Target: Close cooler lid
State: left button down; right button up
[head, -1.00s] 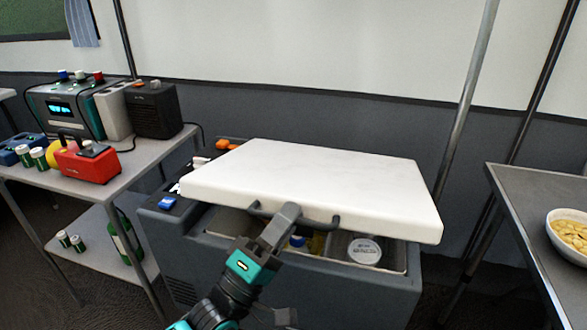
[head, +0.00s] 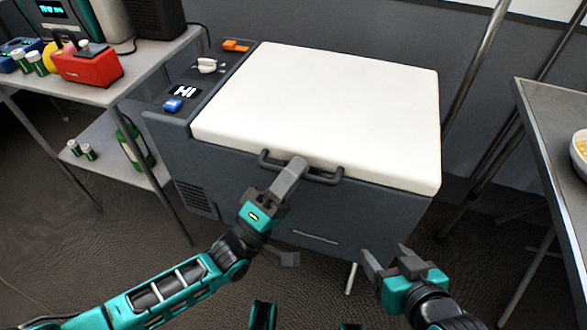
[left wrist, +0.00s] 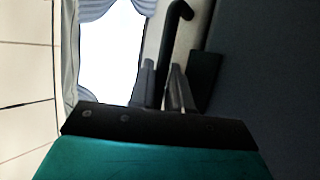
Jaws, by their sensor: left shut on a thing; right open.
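The cooler (head: 300,212) is a dark grey box in the middle of the head view. Its white lid (head: 330,110) lies flat on top, with no gap visible along the front edge. A dark handle (head: 325,178) sits at the lid's front edge. My left gripper (head: 294,172) is shut on the handle, near its middle; in the left wrist view the handle (left wrist: 180,12) shows beyond the fingers. My right gripper (head: 385,262) is open and empty, in front of the cooler's lower right side, apart from it. The cooler's inside is hidden by the lid.
A metal table (head: 150,80) at left holds a red box (head: 88,64), cans and devices, with a green bottle (head: 134,146) on its lower shelf. Another table (head: 560,120) with a bowl stands at right. Small items lie on the cooler's left panel. The floor in front is open.

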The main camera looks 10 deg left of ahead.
pick_arm(q)
jog(key=c, duration=1.4)
grip_release()
jog(key=shift+s+f, duration=0.1)
jog(key=shift+f, duration=0.45)
jog(key=v, duration=0.7)
jog(key=shift+s+a+r, duration=0.1)
jog(key=shift+s+r, duration=0.05)
jog(key=shift+r, duration=0.2)
pick_arm(e)
jog(key=shift+s+d+f, duration=0.1)
jog(key=shift+s+d, duration=0.05)
